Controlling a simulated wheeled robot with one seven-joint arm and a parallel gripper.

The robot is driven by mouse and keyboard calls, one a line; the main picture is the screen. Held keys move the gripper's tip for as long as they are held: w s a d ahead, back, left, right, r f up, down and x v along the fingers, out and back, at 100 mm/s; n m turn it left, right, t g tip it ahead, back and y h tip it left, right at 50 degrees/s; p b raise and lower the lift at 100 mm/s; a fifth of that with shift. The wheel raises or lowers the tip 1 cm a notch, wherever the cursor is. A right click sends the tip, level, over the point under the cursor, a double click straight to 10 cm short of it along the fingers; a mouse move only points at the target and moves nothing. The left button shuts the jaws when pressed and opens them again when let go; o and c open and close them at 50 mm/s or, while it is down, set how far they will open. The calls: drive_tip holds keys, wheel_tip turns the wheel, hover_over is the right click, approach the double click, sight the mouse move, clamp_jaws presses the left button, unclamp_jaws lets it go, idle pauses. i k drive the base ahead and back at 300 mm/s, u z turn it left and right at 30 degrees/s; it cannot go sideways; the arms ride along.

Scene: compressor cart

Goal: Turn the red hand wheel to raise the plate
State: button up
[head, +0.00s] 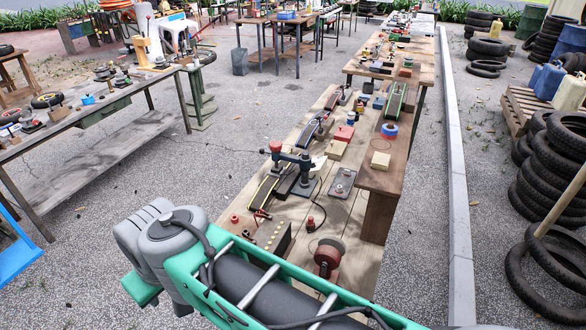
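A larger dull red wheel-shaped part (327,258) stands at the bench's near end, just beyond my arm. I cannot tell which of the two is the hand wheel. A flat grey plate (342,181) lies on the bench right of the clamp device; I cannot tell whether it belongs to a wheel. My teal and grey arm crosses the lower foreground. My gripper is not in view.
The long bench (300,215) is crowded with tools; a raised brown shelf (384,172) runs along its right side. Blue tape (389,129) sits on the shelf. Another table (98,106) stands left, with open paving between. Stacked tyres (548,195) stand right, beyond a pale kerb (459,200).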

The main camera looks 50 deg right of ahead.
sight(276, 145)
drive_tip(key=k, duration=0.25)
drive_tip(key=u, duration=1.85)
drive_tip(key=i, duration=0.25)
drive_tip(key=z, duration=1.75)
drive_tip(key=i, duration=2.3)
